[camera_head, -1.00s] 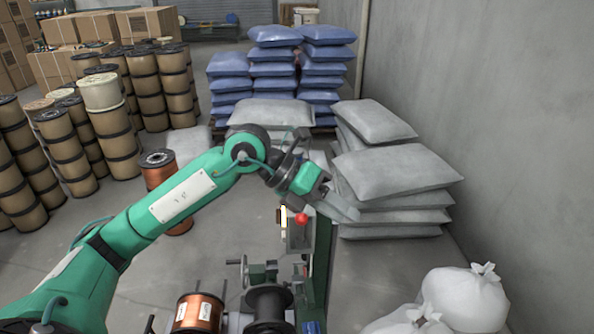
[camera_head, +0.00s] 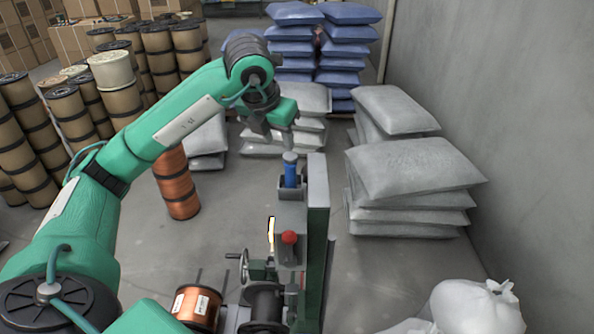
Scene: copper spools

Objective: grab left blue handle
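One blue handle (camera_head: 290,168) stands upright on top of the grey and green winding machine (camera_head: 317,210). I see no second blue handle. My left gripper (camera_head: 276,140) hangs just above and behind the handle in the picture, with its fingers pointing down. Its two fingers look apart with nothing between them, and it does not appear to touch the handle. My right gripper is not in view.
A red knob (camera_head: 289,238) is on the machine below the handle. A copper spool (camera_head: 196,306) and a black spool (camera_head: 263,303) are at its base. Grey sacks (camera_head: 415,170) lie to the right, and a copper spool stack (camera_head: 176,183) stands to the left.

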